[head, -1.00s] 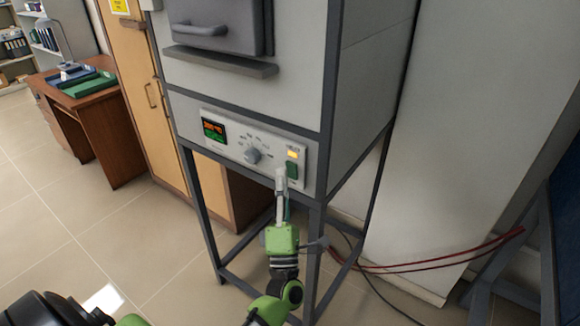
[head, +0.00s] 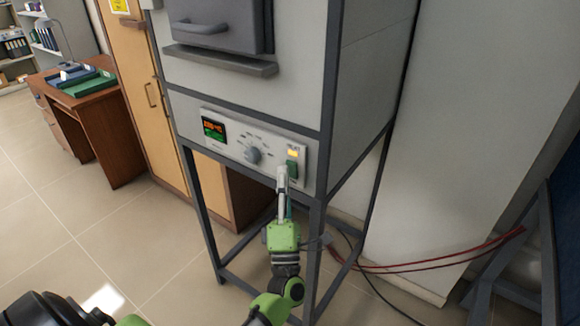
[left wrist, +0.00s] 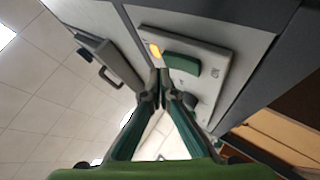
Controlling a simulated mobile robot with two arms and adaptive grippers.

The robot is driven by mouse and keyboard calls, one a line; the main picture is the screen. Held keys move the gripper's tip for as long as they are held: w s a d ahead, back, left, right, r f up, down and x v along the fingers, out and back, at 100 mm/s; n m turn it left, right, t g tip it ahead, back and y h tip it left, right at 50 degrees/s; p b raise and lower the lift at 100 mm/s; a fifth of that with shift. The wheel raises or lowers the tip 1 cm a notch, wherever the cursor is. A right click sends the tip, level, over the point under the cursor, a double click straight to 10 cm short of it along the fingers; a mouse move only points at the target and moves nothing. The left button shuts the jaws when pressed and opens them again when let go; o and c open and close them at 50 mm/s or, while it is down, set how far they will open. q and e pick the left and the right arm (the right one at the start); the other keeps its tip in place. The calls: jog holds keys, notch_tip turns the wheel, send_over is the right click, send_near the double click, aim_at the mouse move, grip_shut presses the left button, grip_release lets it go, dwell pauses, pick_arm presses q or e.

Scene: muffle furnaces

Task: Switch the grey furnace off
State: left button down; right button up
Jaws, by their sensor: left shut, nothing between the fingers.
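The grey furnace (head: 365,80) stands on a dark frame, its door shut. Its control panel (head: 225,150) has a lit display (head: 213,130), a round dial (head: 252,155), a glowing amber lamp (head: 293,154) and a green rocker switch (head: 292,170). In the left wrist view the switch (left wrist: 182,64) and amber lamp (left wrist: 155,50) lie just beyond the fingertips. My left gripper (head: 283,172) is shut and empty, its tips at the lower left edge of the switch; I cannot tell whether they touch it. My right gripper is not in view.
A wooden cabinet (head: 160,100) and a brown desk (head: 105,120) with folders stand to the left. Red and dark cables (head: 440,262) run across the floor at the right. The floor at left is clear.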

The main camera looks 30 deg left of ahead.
pick_arm(q)
jog(key=shift+w, duration=0.5)
dwell(0.7)
jog(key=shift+s, duration=0.1)
jog(key=shift+s, duration=0.75)
jog(key=shift+s+a+f+p, duration=0.15)
jog(key=shift+s+p, duration=0.05)
jog(key=shift+s, duration=1.05)
jog(key=shift+s+a+f+p, duration=0.1)
jog(key=shift+s+f+p, duration=0.05)
jog(key=shift+s, duration=1.05)
